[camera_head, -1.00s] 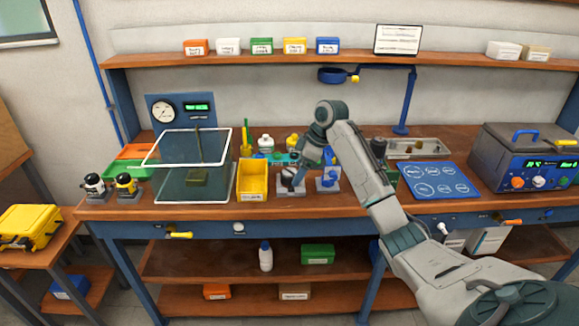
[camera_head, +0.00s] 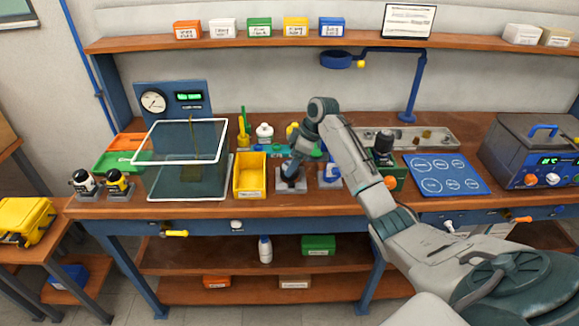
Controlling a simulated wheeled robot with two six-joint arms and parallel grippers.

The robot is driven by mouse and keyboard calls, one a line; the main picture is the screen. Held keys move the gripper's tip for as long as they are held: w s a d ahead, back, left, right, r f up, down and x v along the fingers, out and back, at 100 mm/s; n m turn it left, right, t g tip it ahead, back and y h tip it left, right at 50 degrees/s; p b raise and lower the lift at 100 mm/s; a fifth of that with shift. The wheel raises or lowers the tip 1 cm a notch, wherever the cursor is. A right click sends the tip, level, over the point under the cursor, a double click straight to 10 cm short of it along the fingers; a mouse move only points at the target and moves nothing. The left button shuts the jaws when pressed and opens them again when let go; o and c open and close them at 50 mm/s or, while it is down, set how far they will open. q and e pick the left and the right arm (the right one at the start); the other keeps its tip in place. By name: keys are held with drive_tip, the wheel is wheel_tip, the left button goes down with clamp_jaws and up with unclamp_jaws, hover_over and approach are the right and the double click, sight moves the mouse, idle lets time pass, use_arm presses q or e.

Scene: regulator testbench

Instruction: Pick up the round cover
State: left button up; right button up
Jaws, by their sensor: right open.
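My right arm reaches in from the lower right, and my right gripper (camera_head: 293,168) points down over a small grey stand (camera_head: 291,187) on the workbench. The gripper is open. A small dark part is at the fingertips, and I cannot tell where the gripper ends and this part begins. I cannot make out the round cover for certain; it may be this part, largely hidden by the gripper. My left gripper is not in view.
A yellow bin (camera_head: 250,178) stands just left of the gripper, with a clear-walled enclosure (camera_head: 187,198) beyond it. A small blue fixture (camera_head: 331,174) is close on the right. A blue mat (camera_head: 447,174) and a metal tray (camera_head: 440,138) lie farther right.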

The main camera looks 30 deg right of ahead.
drive_tip(key=shift+p+x, duration=0.5)
drive_tip(key=shift+x, duration=1.25)
drive_tip(key=shift+s, duration=0.15)
drive_tip(key=c, duration=1.1)
drive_tip(key=shift+o, duration=0.2)
